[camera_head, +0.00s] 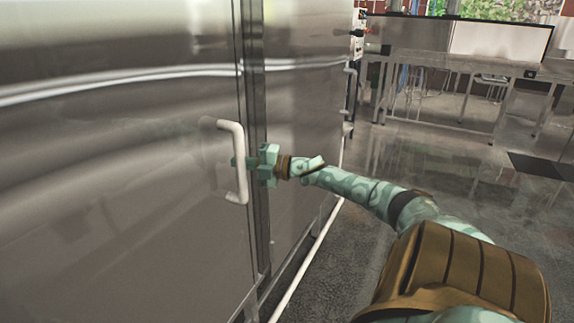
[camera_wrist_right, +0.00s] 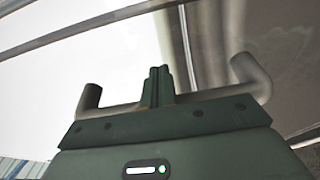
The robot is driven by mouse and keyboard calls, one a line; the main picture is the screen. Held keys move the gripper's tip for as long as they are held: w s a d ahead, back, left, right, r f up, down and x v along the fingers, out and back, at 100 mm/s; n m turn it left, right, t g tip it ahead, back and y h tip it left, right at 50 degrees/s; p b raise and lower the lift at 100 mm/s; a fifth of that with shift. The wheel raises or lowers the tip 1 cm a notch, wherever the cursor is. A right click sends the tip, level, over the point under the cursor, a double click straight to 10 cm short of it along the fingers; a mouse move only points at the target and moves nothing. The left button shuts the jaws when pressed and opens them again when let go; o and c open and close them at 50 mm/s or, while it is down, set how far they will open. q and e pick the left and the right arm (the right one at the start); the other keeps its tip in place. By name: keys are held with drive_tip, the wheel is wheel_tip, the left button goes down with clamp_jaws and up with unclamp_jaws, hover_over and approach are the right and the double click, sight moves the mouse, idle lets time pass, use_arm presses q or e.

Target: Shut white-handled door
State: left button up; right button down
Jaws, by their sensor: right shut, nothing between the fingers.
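The white-handled door (camera_head: 110,200) is a large shiny steel panel filling the left of the head view. It looks closed or nearly closed along a dark vertical seam, but I cannot tell whether a small gap is left. Its white C-shaped handle (camera_head: 241,180) is upright near the door's right edge. My right gripper (camera_head: 240,162) is shut and empty at the middle of the handle. In the right wrist view the closed fingers (camera_wrist_right: 160,84) overlap the handle bar (camera_wrist_right: 205,94), between its two bent ends; contact is unclear. My left gripper is not in view.
A second steel panel (camera_head: 300,140) continues right of the seam, with a pale rail (camera_head: 308,262) along its base. A metal bench (camera_head: 460,65) with a white board stands at the back right. The grey floor (camera_head: 440,165) between is open.

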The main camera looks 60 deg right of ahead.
drive_tip(key=p+v, duration=0.4)
drive_tip(key=v, duration=1.1)
drive_tip(key=shift+s+f, duration=0.15)
drive_tip(key=shift+s, duration=0.15)
